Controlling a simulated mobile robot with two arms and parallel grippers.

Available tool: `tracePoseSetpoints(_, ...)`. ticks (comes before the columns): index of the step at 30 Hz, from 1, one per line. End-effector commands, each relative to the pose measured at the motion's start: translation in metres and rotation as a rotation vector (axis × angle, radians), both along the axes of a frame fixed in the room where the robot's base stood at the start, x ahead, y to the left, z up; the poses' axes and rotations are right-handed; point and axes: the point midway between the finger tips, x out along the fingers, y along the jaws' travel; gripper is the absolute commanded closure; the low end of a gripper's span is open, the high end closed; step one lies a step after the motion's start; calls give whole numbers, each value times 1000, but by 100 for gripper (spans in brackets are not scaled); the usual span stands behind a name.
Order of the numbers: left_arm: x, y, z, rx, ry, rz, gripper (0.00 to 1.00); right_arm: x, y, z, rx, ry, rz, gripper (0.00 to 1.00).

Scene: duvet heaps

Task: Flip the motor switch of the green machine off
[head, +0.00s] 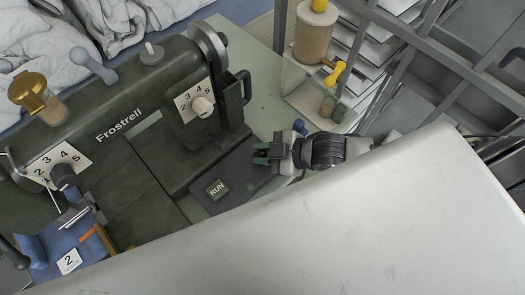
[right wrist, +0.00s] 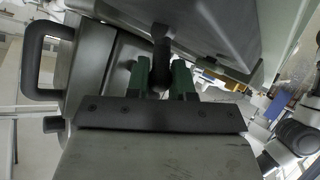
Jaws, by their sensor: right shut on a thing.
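The green machine is a dark green sewing machine (head: 140,95) marked "Frostrell", at the left of the head view. A dark plate at the right end of its bed carries a "RUN" label (head: 217,189). My right gripper (head: 262,156) is over the far right part of this plate. In the right wrist view its green fingertips (right wrist: 165,80) are closed around a dark rounded lever (right wrist: 161,48), apparently the motor switch. The head view hides most of the lever behind the fingers. My left gripper is not in view.
Numbered dials sit on the machine's pillar (head: 202,106) and left end (head: 63,176). Grey rails (head: 430,50) rise at the right. White bedding (head: 45,45) lies behind.

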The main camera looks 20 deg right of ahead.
Motion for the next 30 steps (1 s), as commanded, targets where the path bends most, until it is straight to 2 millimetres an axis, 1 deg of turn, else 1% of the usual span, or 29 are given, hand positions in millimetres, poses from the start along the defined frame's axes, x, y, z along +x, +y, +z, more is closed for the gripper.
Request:
tracePoseSetpoints(3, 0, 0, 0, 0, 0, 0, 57, 0, 0, 1, 1, -4, 2, 100)
tracePoseSetpoints(4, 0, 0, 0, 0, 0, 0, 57, 0, 0, 1, 1, -4, 2, 73)
tracePoseSetpoints(8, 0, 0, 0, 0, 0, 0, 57, 0, 0, 1, 1, -3, 1, 53)
tracePoseSetpoints(9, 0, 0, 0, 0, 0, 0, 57, 0, 0, 1, 0, -2, 1, 52)
tracePoseSetpoints(19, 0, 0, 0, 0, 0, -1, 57, 0, 0, 0, 0, 0, 0, 52)
tracePoseSetpoints(22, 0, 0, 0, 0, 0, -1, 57, -2, -3, 1, -2, 1, -1, 52)
tracePoseSetpoints(26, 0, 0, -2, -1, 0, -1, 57, -11, -15, 8, -5, 2, 0, 52)
tracePoseSetpoints(30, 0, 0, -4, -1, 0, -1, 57, -29, -36, 21, -6, 4, 1, 52)
